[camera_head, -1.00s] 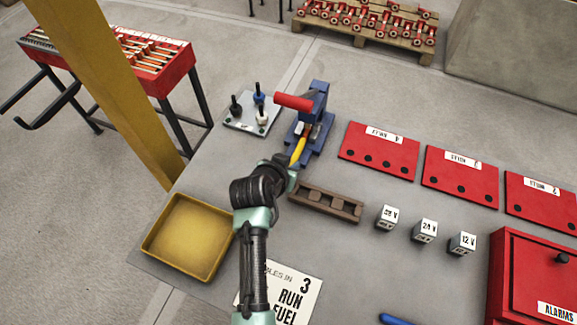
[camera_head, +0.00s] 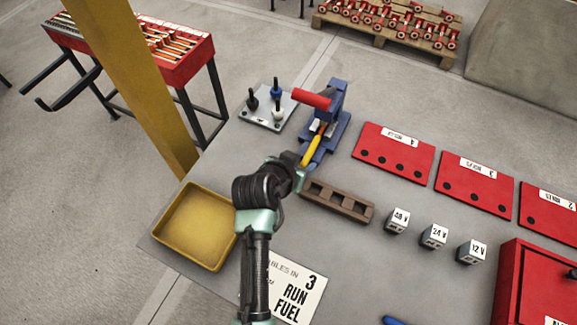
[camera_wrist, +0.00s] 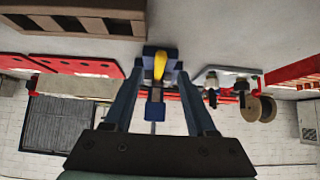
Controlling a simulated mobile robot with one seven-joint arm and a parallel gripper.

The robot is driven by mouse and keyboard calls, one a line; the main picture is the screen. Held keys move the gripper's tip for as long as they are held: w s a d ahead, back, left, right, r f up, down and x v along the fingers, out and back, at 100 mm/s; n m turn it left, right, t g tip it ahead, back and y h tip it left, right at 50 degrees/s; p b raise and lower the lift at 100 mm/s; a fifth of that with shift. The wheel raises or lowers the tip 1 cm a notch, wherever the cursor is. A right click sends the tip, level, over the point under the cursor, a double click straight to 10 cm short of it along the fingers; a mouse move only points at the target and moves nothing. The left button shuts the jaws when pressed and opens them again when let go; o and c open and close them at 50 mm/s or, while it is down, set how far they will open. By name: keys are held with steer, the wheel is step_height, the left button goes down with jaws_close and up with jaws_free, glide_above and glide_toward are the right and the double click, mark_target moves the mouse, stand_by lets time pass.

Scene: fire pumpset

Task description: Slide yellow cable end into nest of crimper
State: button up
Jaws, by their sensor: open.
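The crimper (camera_head: 338,117) is a blue tool with a red handle, standing on the grey table in the head view. The yellow cable end (camera_head: 312,151) lies at the crimper's near side, with its far tip in or against the crimper; I cannot tell how deep. My gripper (camera_head: 300,163) is at the cable's near end. In the wrist view the two fingers (camera_wrist: 160,78) stand apart, and the yellow cable (camera_wrist: 160,64) shows between and beyond their tips, apparently untouched. The blue crimper (camera_wrist: 154,96) shows behind the cable there; its nest is hidden.
A brown slotted block (camera_head: 337,200) lies right of my gripper. A grey plate with several pegs (camera_head: 268,118) is beyond, left of the crimper. A yellow tray (camera_head: 197,228) is at the left edge. Voltage cubes (camera_head: 434,237) and red panels (camera_head: 394,152) stand right.

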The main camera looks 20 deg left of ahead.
steer(key=v, duration=0.9)
stand_by(0.3)
